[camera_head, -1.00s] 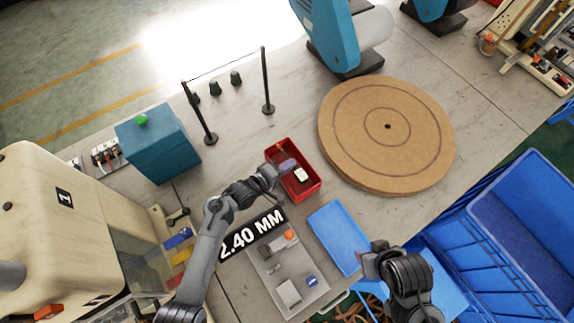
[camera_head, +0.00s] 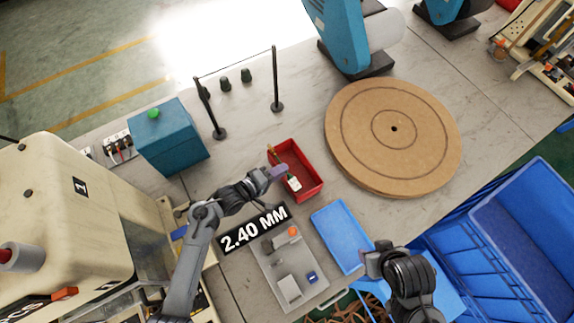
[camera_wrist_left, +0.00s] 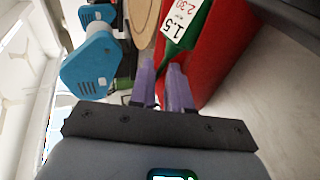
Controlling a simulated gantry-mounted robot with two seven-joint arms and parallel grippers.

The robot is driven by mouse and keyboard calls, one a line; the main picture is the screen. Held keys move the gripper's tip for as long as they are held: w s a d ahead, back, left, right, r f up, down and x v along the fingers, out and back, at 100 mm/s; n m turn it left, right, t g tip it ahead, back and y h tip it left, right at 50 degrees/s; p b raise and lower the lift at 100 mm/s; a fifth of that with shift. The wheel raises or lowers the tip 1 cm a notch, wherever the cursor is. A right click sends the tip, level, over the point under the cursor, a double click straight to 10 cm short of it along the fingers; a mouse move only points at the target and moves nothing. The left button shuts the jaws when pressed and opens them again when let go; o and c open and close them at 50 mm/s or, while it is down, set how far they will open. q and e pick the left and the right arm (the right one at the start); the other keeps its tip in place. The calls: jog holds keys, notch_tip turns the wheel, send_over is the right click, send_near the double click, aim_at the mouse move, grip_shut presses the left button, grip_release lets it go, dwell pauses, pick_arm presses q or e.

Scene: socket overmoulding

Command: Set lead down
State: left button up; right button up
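My left gripper (camera_head: 278,172) is over the left edge of the red bin (camera_head: 316,186). In the bin lies a green item (camera_wrist_left: 182,45) with a white tag (camera_wrist_left: 184,18) reading 1.5 and 2.30; in the head view the tag (camera_head: 294,184) shows small. I cannot make out a separate lead. My right gripper (camera_head: 366,262) is by the blue tray; its finger gap is not clear.
A blue tray (camera_head: 340,236) and a grey fixture plate (camera_head: 285,268) lie in front, with a 2.40 MM sign (camera_head: 253,229). A round wooden disc (camera_head: 425,160) is right of the bin. A teal box (camera_head: 168,140) and black posts (camera_head: 277,85) stand behind left.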

pick_arm(q)
jog(key=shift+s+a+r, duration=0.25)
jog(key=shift+s+a, duration=0.1)
jog(key=shift+a, duration=0.05)
jog(key=s+a+m+g+y, duration=0.2)
jog(key=s+a+m+y, duration=0.3)
jog(key=s+a+y, duration=0.45)
jog(key=s+a+r+m+g, duration=0.1)
jog(key=s+a+r+m, duration=0.1)
jog(key=s, duration=0.5)
jog(key=s+a+r+m+g, duration=0.2)
jog(key=s+a+r, duration=0.3)
jog(key=s, duration=0.3)
jog(key=shift+s+a+m+g+y, duration=0.15)
jog(key=shift+a+m+g+y, duration=0.15)
jog(key=shift+a+y, duration=0.25)
jog(key=shift+a+r, duration=0.1)
jog(key=shift+r, duration=0.05)
